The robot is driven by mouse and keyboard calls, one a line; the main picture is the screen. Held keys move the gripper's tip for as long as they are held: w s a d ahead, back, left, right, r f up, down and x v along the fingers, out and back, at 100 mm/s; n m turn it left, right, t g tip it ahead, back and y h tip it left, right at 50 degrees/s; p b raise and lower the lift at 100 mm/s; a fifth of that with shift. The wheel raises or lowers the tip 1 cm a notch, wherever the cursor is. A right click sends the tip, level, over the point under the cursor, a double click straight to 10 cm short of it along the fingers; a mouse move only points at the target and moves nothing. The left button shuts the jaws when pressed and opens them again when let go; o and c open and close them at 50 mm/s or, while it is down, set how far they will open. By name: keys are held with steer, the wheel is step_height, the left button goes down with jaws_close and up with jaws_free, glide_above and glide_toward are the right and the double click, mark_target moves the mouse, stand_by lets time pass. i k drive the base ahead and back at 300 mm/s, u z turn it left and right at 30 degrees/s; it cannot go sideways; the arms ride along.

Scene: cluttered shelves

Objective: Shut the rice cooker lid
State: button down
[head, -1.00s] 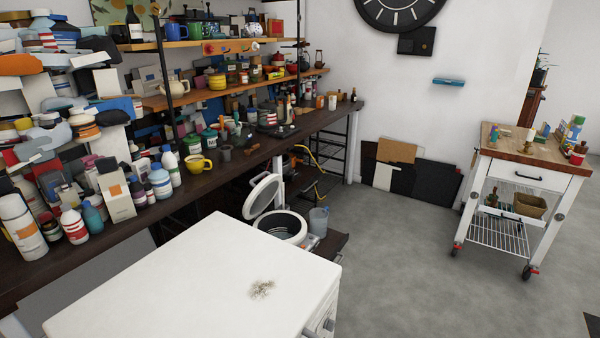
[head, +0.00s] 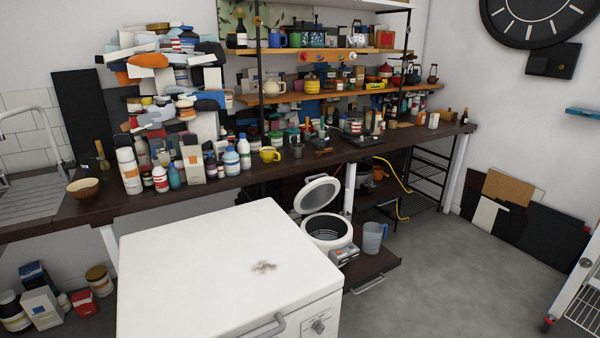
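The rice cooker (head: 328,232) is white and round and stands on a low dark pull-out shelf under the long counter, just behind the white chest. Its lid (head: 318,195) is raised, tilted up and back, so the dark inside of the pot shows. The white chest hides part of the cooker's lower left side. A small grey control panel (head: 344,254) is on its front. My gripper is not in view.
The white chest (head: 200,262) fills the near foreground. A grey-blue jug (head: 373,238) stands right of the cooker on the pull-out shelf (head: 372,272). The cluttered counter (head: 310,160) runs above and behind. Grey floor (head: 450,270) is clear to the right.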

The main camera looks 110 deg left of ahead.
mark_target(318, 193)
steer(key=u, duration=1.4)
steer(key=i, duration=2.35)
steer(key=u, duration=3)
steer(key=i, duration=1)
steer(key=z, duration=0.05)
